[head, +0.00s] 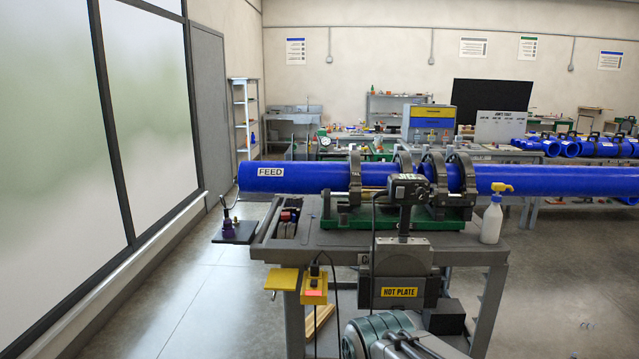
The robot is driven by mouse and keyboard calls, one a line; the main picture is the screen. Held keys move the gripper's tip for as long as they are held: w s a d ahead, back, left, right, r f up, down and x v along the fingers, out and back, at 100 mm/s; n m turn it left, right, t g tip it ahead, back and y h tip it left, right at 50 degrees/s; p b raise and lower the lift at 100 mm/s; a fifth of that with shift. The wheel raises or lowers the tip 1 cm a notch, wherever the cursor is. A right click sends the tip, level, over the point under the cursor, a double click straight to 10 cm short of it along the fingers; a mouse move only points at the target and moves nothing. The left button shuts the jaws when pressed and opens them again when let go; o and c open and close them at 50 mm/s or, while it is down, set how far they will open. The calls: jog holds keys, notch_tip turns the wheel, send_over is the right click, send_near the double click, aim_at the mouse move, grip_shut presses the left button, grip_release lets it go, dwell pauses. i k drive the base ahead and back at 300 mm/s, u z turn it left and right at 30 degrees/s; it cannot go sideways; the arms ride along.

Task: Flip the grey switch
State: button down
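I cannot make out a grey switch clearly. A yellow power box (314,289) hangs at the front of the cart, with a black plug in its top and an orange-red patch on its face. The grey hot plate unit (399,262) with a yellow "HOT PLATE" label hangs to its right, with a black handle (408,187) above it. My arm shows at the bottom edge, below the hot plate. Its end, my gripper (408,347), is partly cut off by the frame, apart from the yellow box, and its fingers are not clear.
The grey cart (480,253) carries a long blue pipe (300,177) in dark clamps. A spray bottle (492,219) stands at its right end. A yellow shelf (282,279) juts out at left. Black cables hang by the yellow box. The floor at left is mostly clear.

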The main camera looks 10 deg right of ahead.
aim_at(399, 194)
jog(key=u, duration=0.1)
jog(key=i, duration=0.85)
jog(key=z, duration=0.75)
jog(key=i, duration=0.55)
jog(key=z, duration=0.5)
